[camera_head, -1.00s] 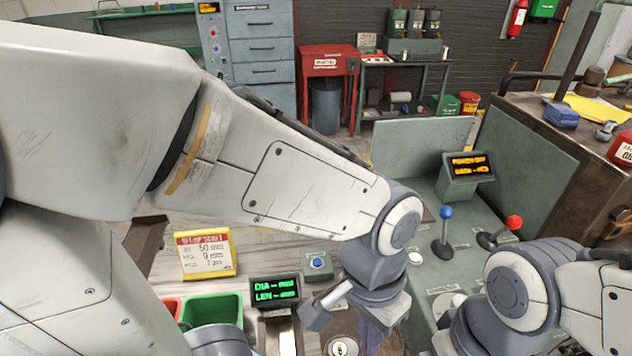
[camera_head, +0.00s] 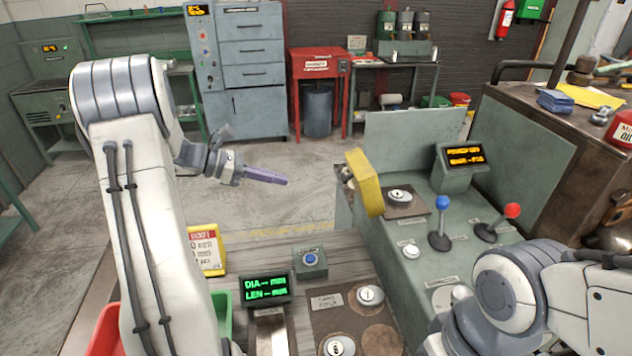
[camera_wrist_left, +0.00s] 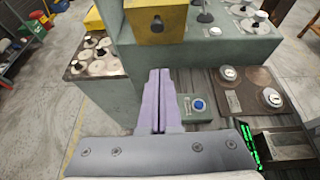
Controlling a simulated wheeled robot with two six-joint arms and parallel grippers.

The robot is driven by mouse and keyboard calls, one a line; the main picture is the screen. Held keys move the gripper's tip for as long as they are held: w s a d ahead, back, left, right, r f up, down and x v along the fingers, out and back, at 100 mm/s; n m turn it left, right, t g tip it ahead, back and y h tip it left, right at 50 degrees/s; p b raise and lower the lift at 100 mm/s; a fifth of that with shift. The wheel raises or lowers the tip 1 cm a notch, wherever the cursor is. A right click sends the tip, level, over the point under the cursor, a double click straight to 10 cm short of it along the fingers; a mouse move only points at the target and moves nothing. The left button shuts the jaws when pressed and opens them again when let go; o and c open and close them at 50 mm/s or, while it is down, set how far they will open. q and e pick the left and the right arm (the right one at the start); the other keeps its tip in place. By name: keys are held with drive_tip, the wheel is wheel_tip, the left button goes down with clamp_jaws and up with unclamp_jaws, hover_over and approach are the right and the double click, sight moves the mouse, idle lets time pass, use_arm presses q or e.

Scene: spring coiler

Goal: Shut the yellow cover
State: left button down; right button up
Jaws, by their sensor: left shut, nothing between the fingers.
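The yellow cover (camera_head: 365,182) stands raised and slightly tilted at the left edge of the green machine (camera_head: 460,262). A dark plate with a round metal piece (camera_head: 400,195) is open to view beside it. The cover also shows at the top of the left wrist view (camera_wrist_left: 157,22). My left gripper (camera_head: 275,179) has its purple fingers pointing right toward the cover, with a clear gap between. In the left wrist view its fingers (camera_wrist_left: 158,98) are together and empty. My right arm is at the lower right; its gripper is out of view.
Blue (camera_head: 441,225) and red (camera_head: 501,222) levers rise from the machine to the cover's right. A lit display (camera_head: 463,158) stands behind them. A blue button box (camera_head: 310,261) and a green-digit display (camera_head: 266,287) sit on the front bench.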

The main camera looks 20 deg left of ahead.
sight(358, 184)
use_arm(q)
drive_tip(key=d+r+p+x, duration=0.1)
drive_tip(key=p+x, duration=0.3)
drive_tip(key=x, duration=0.8)
drive_tip(key=shift+w+d+r, duration=0.15)
drive_tip(key=shift+w+r, duration=0.4)
drive_tip(key=shift+r, duration=0.1)
drive_tip(key=shift+r, duration=0.1)
